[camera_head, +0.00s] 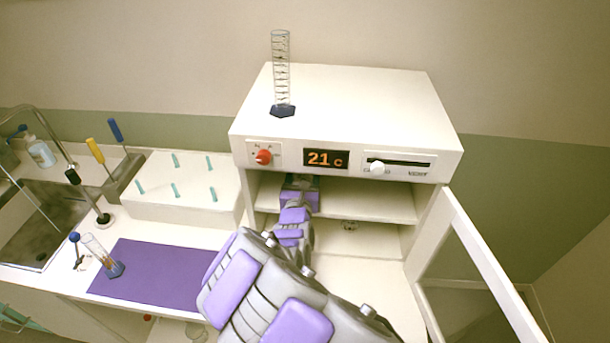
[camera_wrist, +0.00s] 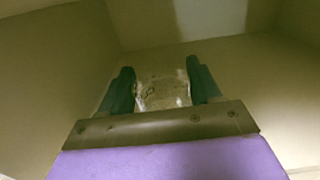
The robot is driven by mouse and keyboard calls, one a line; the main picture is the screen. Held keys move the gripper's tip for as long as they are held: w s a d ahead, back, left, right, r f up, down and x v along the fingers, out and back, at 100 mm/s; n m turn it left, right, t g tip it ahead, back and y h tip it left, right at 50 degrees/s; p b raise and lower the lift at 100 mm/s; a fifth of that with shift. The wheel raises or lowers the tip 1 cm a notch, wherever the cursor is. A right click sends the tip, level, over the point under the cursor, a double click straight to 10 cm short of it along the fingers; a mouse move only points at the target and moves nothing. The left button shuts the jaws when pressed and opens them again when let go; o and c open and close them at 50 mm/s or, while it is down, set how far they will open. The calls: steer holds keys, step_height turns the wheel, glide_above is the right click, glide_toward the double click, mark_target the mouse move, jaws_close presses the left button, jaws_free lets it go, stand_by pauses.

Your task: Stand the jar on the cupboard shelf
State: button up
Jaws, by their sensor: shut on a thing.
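The white cupboard (camera_head: 350,146) stands open on the counter, with a shelf (camera_head: 375,202) across its inside. My arm reaches into the upper space, above the shelf, toward its left side. My gripper shows in the wrist view (camera_wrist: 161,92), with dark fingers on both sides of a clear glass jar (camera_wrist: 163,90). The gripper is shut on the jar. In the head view the jar is hidden behind my gripper. Whether the jar's base touches the shelf cannot be told.
The cupboard's door (camera_head: 480,270) hangs open at the right. A graduated cylinder (camera_head: 282,75) stands on the cupboard top. A pegged white block (camera_head: 185,205), a purple mat (camera_head: 160,272) and a small cylinder (camera_head: 100,253) are at the left. The shelf's right part is clear.

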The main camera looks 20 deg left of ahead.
steer(key=shift+x, duration=0.9)
steer(key=shift+s+d+f, duration=0.1)
steer(key=shift+s+f, duration=0.05)
steer(key=shift+f, duration=0.1)
steer(key=shift+d+r, duration=0.25)
steer(key=shift+d, duration=1)
steer(key=shift+a+f, duration=0.1)
steer(key=shift+a, duration=0.05)
steer(key=o, duration=0.8)
steer(key=shift+a+f, duration=0.1)
steer(key=shift+a, duration=0.15)
steer(key=shift+c, duration=0.2)
steer(key=o, duration=0.3)
steer(key=shift+a+f, duration=0.15)
steer(key=shift+a, duration=0.5)
steer(key=shift+o, duration=0.7)
steer(key=shift+d, duration=0.75)
steer(key=s, duration=0.5)
steer(key=shift+a+r, duration=0.2)
steer(key=v, duration=0.7)
steer(key=shift+d, duration=0.3)
steer(key=shift+d, duration=0.2)
